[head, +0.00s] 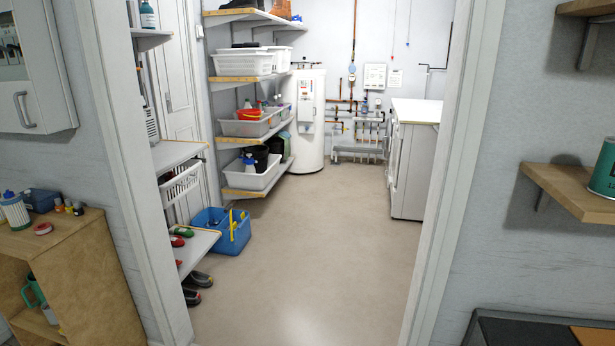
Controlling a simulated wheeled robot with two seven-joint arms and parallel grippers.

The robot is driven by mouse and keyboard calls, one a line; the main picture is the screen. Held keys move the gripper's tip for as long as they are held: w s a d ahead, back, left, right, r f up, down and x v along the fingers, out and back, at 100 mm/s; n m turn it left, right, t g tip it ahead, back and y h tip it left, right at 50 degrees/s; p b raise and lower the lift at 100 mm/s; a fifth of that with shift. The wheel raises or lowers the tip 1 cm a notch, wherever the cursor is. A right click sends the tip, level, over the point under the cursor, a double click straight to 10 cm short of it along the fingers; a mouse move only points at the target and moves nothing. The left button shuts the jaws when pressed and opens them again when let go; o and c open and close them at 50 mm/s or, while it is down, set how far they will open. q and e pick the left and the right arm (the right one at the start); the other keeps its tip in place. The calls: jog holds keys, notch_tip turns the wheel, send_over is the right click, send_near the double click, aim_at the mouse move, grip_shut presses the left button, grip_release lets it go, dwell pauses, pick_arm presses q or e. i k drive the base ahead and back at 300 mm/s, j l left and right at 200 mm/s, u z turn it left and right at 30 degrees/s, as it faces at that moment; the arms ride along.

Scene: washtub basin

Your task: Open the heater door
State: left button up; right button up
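A white cylindrical heater (310,140) stands at the back of the room beyond the doorway, beside the far end of the shelves. A lighter panel with a small dark display (306,116) is on its front. I cannot tell from here which part is its door or whether it is open. Neither of my grippers is in the head view.
The white door frame (459,180) bounds the opening. Shelves with white and grey baskets (240,65) line the left, with a blue tub (222,231) on the floor. A white appliance (412,160) stands right. The floor (310,245) between is clear.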

aim_at(305, 109)
jog(key=i, duration=3.2)
jog(key=i+l, duration=0.1)
jog(key=i, duration=1.5)
jog(key=i+u, duration=0.1)
jog(key=i, duration=1.55)
